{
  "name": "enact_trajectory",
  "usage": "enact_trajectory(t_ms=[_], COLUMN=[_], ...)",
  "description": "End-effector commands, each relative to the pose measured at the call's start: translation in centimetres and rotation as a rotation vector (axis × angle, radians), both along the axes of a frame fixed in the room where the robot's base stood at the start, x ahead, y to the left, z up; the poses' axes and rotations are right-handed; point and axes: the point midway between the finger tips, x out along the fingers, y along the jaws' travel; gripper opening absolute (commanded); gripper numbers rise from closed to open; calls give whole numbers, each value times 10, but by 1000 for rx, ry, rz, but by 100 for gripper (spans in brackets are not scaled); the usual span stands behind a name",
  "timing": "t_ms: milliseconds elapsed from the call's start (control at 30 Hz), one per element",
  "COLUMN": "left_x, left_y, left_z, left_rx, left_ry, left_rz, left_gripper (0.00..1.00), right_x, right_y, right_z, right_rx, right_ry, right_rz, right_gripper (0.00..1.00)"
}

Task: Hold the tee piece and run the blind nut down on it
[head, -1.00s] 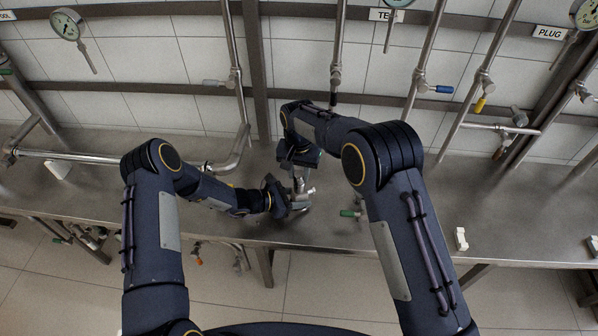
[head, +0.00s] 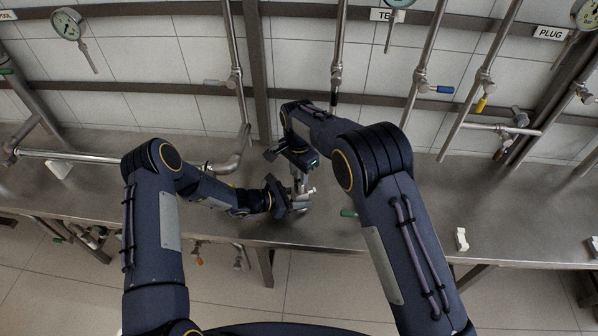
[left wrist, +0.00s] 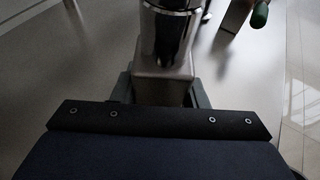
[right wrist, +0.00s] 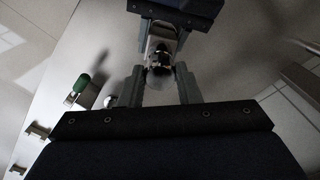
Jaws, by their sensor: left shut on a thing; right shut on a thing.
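The tee piece (head: 304,192) is a small bright metal fitting over the front of the steel bench in the head view. My left gripper (head: 289,201) is shut on its block-like lower body (left wrist: 163,75), with a finger on each side. A shiny round metal part stands above that block in the left wrist view. My right gripper (head: 299,174) is above the tee piece, pointing down. In the right wrist view its fingers (right wrist: 161,85) are shut on a rounded metal piece, apparently the blind nut (right wrist: 159,76). How far the nut sits on the thread is hidden.
A green-handled valve (head: 348,213) lies on the bench (head: 400,215) just right of the grippers. A small white block (head: 461,239) stands farther right. Pipes with blue (head: 444,89) and yellow (head: 480,104) handles rise behind. The bench's front edge is close.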

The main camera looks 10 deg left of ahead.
Motion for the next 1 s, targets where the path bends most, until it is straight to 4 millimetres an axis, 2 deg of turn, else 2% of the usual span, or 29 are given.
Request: enact_trajectory(t_ms=[33,167,200,400,633,767,867,1000], left_x=[-3,-3,-3,-3,-3,-3,-3,-3], left_y=[2,2,2,2,2,2,2,2], left_z=[-6,-6,-6,-6,-6,-6,-6,-6], left_rx=[11,11,11,11,11,10,10,10], left_ry=[12,12,12,12,12,11,11,11], left_rz=[1,1,1,1,1,1,1,1], left_gripper=[0,0,0,0,0,0,0,0], right_x=[2,2,2,1,0,1,1,1], right_y=[2,2,2,1,0,1,1,1], right_z=[4,4,4,2,0,7,22,52], right_rx=[7,8,8,5,2,3,4,5], right_ry=[-9,-8,-8,-4,-1,-3,-3,-6], right_rz=[-22,-26,-26,-24,-23,-22,-22,-22], right_gripper=[0,0,31,55,55,55,55,55])
